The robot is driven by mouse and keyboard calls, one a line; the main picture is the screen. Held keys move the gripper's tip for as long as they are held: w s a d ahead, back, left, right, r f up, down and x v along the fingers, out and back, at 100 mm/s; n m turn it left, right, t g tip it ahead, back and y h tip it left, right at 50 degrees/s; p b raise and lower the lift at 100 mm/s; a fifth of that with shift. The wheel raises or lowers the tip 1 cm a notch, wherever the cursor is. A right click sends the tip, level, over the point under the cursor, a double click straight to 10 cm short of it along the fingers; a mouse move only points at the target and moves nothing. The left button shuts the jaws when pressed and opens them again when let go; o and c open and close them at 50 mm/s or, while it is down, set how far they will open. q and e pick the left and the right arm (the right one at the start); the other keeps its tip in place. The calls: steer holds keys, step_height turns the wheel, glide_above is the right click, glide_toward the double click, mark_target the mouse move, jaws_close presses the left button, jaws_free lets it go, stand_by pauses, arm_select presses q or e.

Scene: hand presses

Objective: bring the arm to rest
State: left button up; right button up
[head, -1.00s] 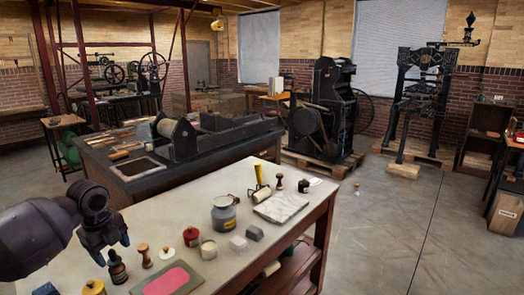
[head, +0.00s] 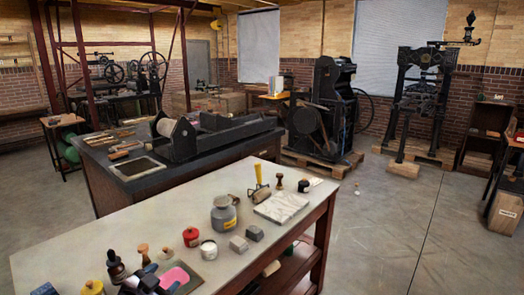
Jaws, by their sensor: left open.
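My left gripper (head: 161,279) shows at the bottom edge of the head view, over the worktable (head: 115,238) near its front. Its jaws are open, and I see nothing held between them. It partly covers a pink pad (head: 176,276) on a dark plate; I cannot tell how high it is above the pad. Most of the left arm is out of the picture. My right gripper is not in view.
Close to the left gripper stand a dark dropper bottle (head: 116,267), a wooden-handled stamp (head: 143,252) and a yellow-topped jar (head: 93,288).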

arm_select(q)
steer(key=s+a+f+n+g+y, duration=0.1)
steer(key=s+f+n, duration=0.1)
steer(key=s+f, duration=0.4)
steer(key=s+a+f+n+g+y, duration=0.1)
steer(key=s+f, duration=0.5)
steer(key=s, duration=0.7)
steer(key=s+a+f+n+y, duration=0.1)
steer(key=s+f+n, duration=0.3)
steer(key=s, duration=0.5)
steer(key=shift+s+f+g+y, duration=0.25)
steer(key=shift+f+g+y, duration=0.25)
steer(key=shift+f, duration=0.4)
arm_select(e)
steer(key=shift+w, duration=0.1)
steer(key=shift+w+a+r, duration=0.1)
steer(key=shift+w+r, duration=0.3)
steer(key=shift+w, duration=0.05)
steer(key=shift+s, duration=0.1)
